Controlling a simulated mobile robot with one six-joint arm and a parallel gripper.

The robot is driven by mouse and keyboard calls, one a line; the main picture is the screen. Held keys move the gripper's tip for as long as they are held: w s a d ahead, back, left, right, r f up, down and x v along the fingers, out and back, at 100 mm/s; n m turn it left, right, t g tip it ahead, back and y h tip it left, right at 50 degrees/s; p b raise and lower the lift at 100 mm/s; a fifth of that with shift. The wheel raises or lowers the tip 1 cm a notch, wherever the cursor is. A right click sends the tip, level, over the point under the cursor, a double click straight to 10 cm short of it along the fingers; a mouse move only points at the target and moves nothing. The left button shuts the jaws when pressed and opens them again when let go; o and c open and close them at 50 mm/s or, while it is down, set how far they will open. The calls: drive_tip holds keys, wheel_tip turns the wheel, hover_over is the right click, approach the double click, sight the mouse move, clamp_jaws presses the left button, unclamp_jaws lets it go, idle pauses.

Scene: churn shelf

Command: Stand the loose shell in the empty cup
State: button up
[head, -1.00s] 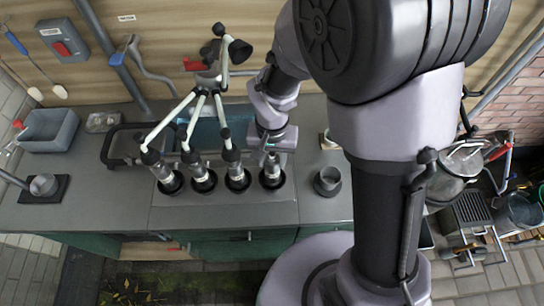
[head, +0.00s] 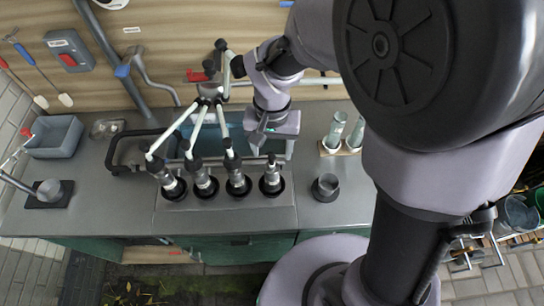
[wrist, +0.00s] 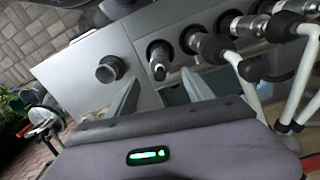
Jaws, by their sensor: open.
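The loose shell (head: 271,178), silver-grey with a dark tip, stands about upright in the rightmost black cup (head: 271,192) of the bench row. No white tube runs to it. In the wrist view the shell (wrist: 158,62) shows just beyond the space between my fingers, apart from them. My gripper (head: 263,136) is open and empty, behind and above the shell; both fingers also show in the wrist view (wrist: 161,92). The other cups of the row hold shells joined by white tubes to the claw (head: 210,90).
A dark grey pot (head: 326,188) stands on the bench right of the row. Two pale green cylinders (head: 336,130) stand behind it. The claw and its tubes (wrist: 245,75) are close beside my gripper. A grey bin (head: 55,137) is at the left.

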drive_tip(key=s+d+r+m+t+y, duration=0.1)
drive_tip(key=s+d+r+t, duration=0.2)
drive_tip(key=s+r, duration=0.2)
drive_tip(key=s+d+r+m+t+y, duration=0.1)
drive_tip(key=s+r, duration=0.5)
drive_tip(key=r, duration=0.6)
drive_tip(key=d+t, duration=0.1)
drive_tip(key=d, duration=0.1)
drive_tip(key=shift+s+d+t, duration=0.15)
drive_tip(key=shift+d+t, duration=0.15)
drive_tip(key=shift+t, duration=0.1)
drive_tip(key=shift+d, duration=0.1)
